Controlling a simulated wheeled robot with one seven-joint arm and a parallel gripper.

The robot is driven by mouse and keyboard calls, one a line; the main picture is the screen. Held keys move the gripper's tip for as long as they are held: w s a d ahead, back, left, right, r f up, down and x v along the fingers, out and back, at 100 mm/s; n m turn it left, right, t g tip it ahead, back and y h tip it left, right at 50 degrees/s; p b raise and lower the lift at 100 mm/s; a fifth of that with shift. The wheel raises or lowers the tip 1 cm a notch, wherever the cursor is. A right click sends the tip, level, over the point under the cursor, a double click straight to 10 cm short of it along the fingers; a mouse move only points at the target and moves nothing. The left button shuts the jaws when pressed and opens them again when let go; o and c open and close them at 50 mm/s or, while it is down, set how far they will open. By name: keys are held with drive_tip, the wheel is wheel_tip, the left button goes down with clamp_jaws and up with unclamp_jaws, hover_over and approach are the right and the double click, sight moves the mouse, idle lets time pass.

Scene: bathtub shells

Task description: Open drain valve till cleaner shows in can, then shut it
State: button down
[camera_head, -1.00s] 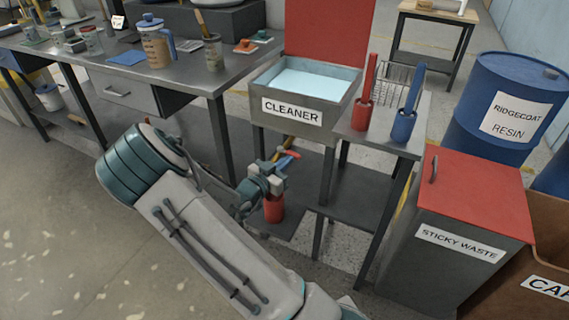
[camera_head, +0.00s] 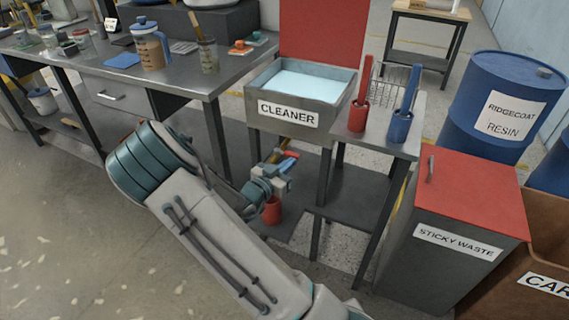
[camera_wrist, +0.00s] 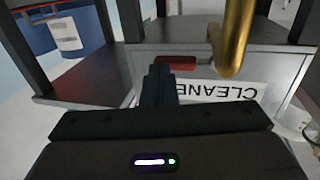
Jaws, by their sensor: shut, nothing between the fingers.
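The grey cleaner tank (camera_head: 255,92), labelled CLEANER, holds pale blue liquid under a raised red lid. Its brass drain pipe (camera_wrist: 236,38) hangs in front of the upside-down label in the wrist view. A red lever (camera_wrist: 178,62) shows just beyond my fingertips there, and as a small red bar (camera_head: 290,154) in the head view. My gripper (camera_wrist: 160,72) is shut and empty, close to the lever; whether they touch I cannot tell. The red can (camera_head: 272,211) stands below the tank, under my gripper. Its inside is hidden.
A red brush holder (camera_head: 358,117) and a blue one (camera_head: 401,126) stand on the side shelf right of the tank. The sticky waste bin (camera_head: 425,250) is farther right, with a blue resin drum (camera_head: 495,105) behind. A workbench (camera_head: 195,85) stands at left.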

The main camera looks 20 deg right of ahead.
drive_tip(key=s+d+p+v, duration=0.1)
drive_tip(key=s+v, duration=0.1)
drive_tip(key=v, duration=1.2)
drive_tip(key=w+a+r+n+y+p, duration=0.3)
drive_tip(key=w+a+r+y+p, duration=0.25)
drive_tip(key=y, duration=0.55)
drive_tip(key=s+a+r+n+g+y+p, duration=0.1)
drive_tip(key=s+a+r+n+y+p, duration=0.15)
drive_tip(key=r, duration=0.35)
drive_tip(key=s+a+r+n+y+p, duration=0.1)
drive_tip(key=a+r+y+p, duration=0.15)
drive_tip(key=r, duration=0.25)
drive_tip(key=s+d+r+n+g+p, duration=0.2)
drive_tip(key=s+d+r+p, duration=0.1)
drive_tip(key=s+r, duration=0.4)
drive_tip(key=s+d+r+n+g+p, duration=0.3)
drive_tip(key=s+r, duration=0.5)
drive_tip(key=s, duration=0.4)
drive_tip(key=shift+s+d+n+p, duration=0.35)
drive_tip(key=shift+d+p, duration=0.1)
drive_tip(key=shift+d, duration=0.55)
drive_tip(key=shift+w+a, duration=0.1)
